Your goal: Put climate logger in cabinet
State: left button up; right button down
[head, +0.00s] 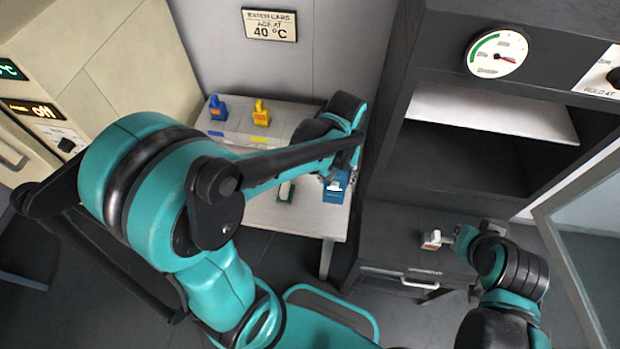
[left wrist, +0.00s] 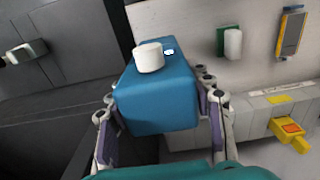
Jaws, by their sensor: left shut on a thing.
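The climate logger appears to be the blue box with a white round knob on top; it shows in the left wrist view (left wrist: 160,95) and in the head view (head: 334,196). My left gripper (left wrist: 163,112) is shut on its two sides, and the box hangs by the white table's right edge. The dark cabinet (head: 395,130) stands to the right, its upper compartment (head: 460,155) open with a bare interior. My right gripper (head: 450,238) is low in front of the cabinet, beside a small white piece (head: 431,240); its fingers are too small to read.
The white table (head: 310,217) holds a blue item (head: 217,108), a yellow item (head: 261,112) and a green-and-white item (head: 286,191). A glass door (head: 590,210) stands open at the right. A beige unit (head: 90,60) is at the left. A drawer handle (head: 400,278) projects below the compartment.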

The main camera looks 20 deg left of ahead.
pick_arm(q)
jog(key=w+a+f+b, duration=0.2)
jog(key=a+f+b, duration=0.2)
jog(key=a+f, duration=0.5)
jog(key=shift+a+f, duration=0.25)
jog(key=shift+f, duration=0.15)
jog(key=shift+f, duration=0.1)
jog(key=o, duration=0.9)
jog(key=shift+f, duration=0.1)
jog(key=shift+c, duration=0.2)
jog(key=o, duration=0.4)
